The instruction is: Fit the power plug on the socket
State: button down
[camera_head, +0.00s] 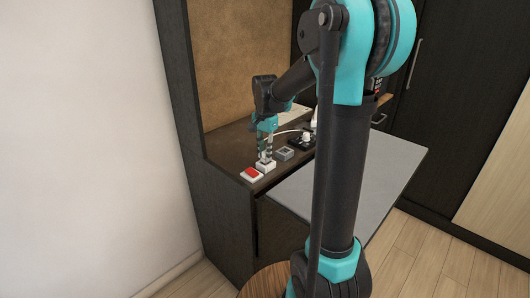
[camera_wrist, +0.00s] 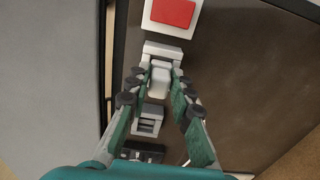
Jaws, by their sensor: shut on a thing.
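My gripper (camera_wrist: 160,84) is shut on a white power plug (camera_wrist: 159,81), which sits between its fingertips. In the head view my gripper (camera_head: 266,152) points down over the vanity top. A pale block (camera_wrist: 163,51), which looks like the socket, is right at the plug in the wrist view. It also shows below the fingertips in the head view (camera_head: 265,166). The plug overlaps its near edge in the wrist view. I cannot tell whether the plug is in it, touching it or just above it. The plug's prongs are hidden.
A white switch with a red face (camera_wrist: 172,12) lies just beyond the pale block. A grey open-topped box (camera_head: 285,153) and a black item (camera_head: 302,141) stand on the other side. A pale cable (camera_head: 290,131) runs behind. The wall panel (camera_head: 240,60) rises behind the vanity top.

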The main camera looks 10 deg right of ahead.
jog(key=shift+f, duration=0.7)
dwell(0.3)
jog(key=c, duration=1.3)
grip_release()
jog(key=shift+o, duration=0.2)
jog(key=shift+r, duration=0.1)
